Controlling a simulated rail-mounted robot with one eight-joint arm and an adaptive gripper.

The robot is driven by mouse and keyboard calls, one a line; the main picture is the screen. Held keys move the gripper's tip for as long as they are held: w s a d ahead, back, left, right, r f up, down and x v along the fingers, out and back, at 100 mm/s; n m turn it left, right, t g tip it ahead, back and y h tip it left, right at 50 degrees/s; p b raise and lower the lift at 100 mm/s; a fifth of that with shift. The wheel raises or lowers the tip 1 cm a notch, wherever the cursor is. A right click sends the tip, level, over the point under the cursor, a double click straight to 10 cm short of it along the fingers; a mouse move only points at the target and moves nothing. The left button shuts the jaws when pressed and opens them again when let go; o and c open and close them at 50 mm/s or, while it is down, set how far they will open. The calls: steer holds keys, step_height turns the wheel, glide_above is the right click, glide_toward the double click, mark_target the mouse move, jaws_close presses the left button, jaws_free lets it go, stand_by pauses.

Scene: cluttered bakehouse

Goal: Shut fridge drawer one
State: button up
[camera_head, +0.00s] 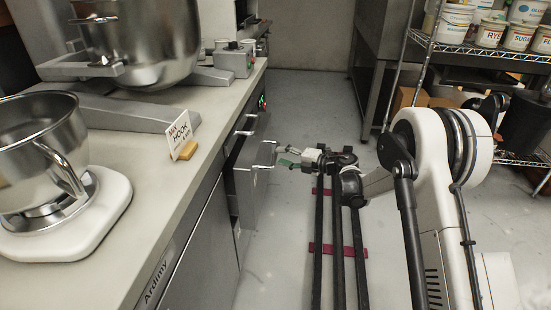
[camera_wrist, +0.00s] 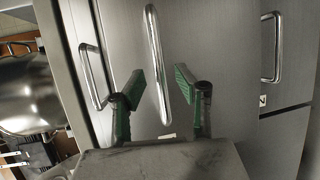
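A steel fridge drawer (camera_head: 250,190) stands out from the under-counter front in the head view. A label naming it drawer one is not readable. My gripper (camera_head: 284,157) is just right of its front, with the fingers pointing at it. In the wrist view, a steel front (camera_wrist: 215,40) fills the middle, and its bar handle (camera_wrist: 153,40) shows between the fingers of my gripper (camera_wrist: 160,82). The green-padded fingers are apart and hold nothing. Whether they touch the front or handle is unclear.
The worktop (camera_head: 150,190) carries a mixer bowl (camera_head: 45,150) and a small sign (camera_head: 180,135). Further handles show in the wrist view, left (camera_wrist: 92,75) and right (camera_wrist: 270,45). A wire rack (camera_head: 480,58) with tubs stands at right. Floor (camera_head: 300,100) beyond my gripper is clear.

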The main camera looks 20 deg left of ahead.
mark_target(275, 153)
steer(key=shift+b+x, duration=0.3)
steer(key=shift+x, duration=1.45)
steer(key=shift+c, duration=0.5)
jaws_close()
